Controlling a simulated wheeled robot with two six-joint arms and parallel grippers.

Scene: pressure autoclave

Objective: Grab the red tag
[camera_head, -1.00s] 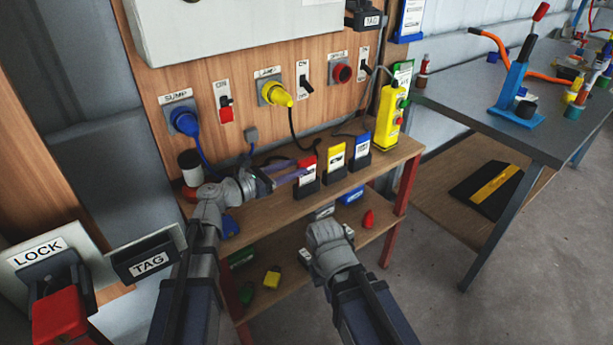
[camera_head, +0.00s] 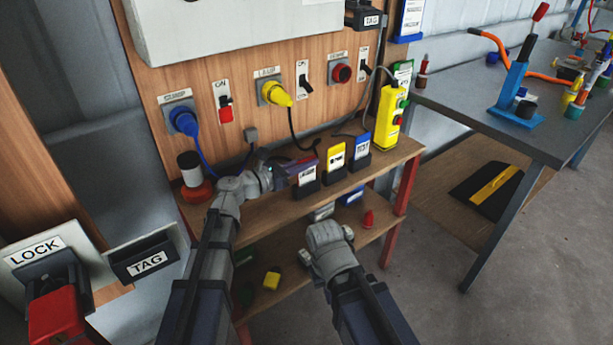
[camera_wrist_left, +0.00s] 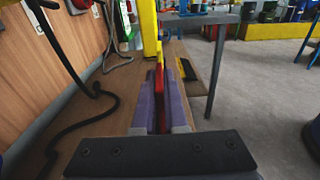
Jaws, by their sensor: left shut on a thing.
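The red tag (camera_head: 306,174) has a white label and stands upright in a black holder on the wooden shelf, leftmost of a row of three tags. My left gripper (camera_head: 291,169) has its fingers at the tag and is shut on it. In the left wrist view, the red tag (camera_wrist_left: 160,97) shows edge-on between the two purple fingers. The yellow tag (camera_head: 336,156) and the blue tag (camera_head: 362,145) stand in their holders to its right. My right wrist is below the shelf's front edge; its gripper is hidden.
A yellow pendant box (camera_head: 390,116) stands right of the tags. Blue and yellow plugs with hanging cables are on the panel behind. A red-and-black cylinder (camera_head: 194,176) is on the shelf's left. A grey table (camera_head: 470,105) is at right.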

